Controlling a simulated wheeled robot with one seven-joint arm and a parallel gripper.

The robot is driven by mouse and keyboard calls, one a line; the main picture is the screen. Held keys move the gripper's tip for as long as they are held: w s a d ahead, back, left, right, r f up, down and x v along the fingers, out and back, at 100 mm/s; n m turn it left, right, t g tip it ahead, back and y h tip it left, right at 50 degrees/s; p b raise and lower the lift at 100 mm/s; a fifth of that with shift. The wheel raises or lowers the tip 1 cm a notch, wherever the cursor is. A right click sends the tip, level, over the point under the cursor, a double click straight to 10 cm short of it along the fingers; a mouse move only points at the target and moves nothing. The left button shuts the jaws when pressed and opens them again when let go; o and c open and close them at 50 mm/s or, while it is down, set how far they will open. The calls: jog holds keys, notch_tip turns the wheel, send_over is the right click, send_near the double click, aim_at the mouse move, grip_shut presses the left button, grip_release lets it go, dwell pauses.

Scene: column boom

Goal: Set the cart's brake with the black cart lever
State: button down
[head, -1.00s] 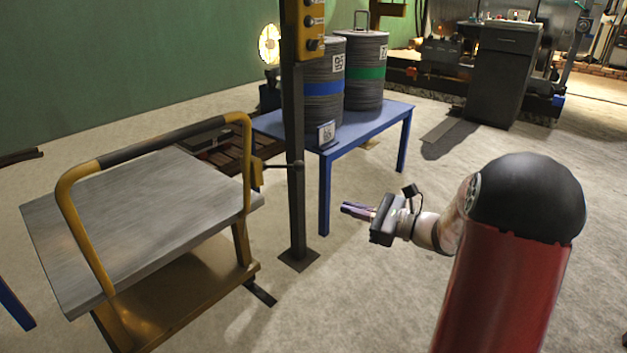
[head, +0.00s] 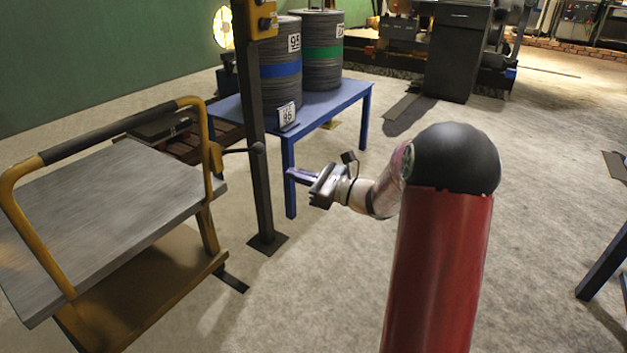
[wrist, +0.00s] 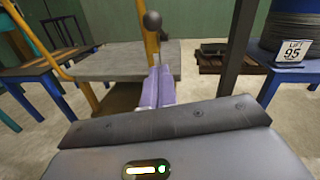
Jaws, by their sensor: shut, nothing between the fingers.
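The cart (head: 110,215) stands at the left in the head view, with a grey deck and a yellow handle frame with a dark grip. The black cart lever (head: 243,150) sticks out from the yellow bracket on the handle's right post and ends in a round knob. In the wrist view the lever's knob (wrist: 152,20) shows just beyond and above my fingertips. My gripper (head: 291,173) is shut and empty, to the right of and a little below the knob in the head view, pointing toward the cart. The fingers (wrist: 153,88) look apart from the lever.
A dark post (head: 258,150) with a yellow button box (head: 262,15) stands close to the lever. A blue table (head: 350,97) behind it carries two drums (head: 281,72) and a label card. Open floor lies at the front right.

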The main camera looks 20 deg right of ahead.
jog(key=w+a+r, duration=0.3)
jog(key=a, duration=0.1)
jog(key=shift+w+a, duration=0.15)
jog(key=shift+w, duration=0.2)
jog(key=shift+r, duration=0.15)
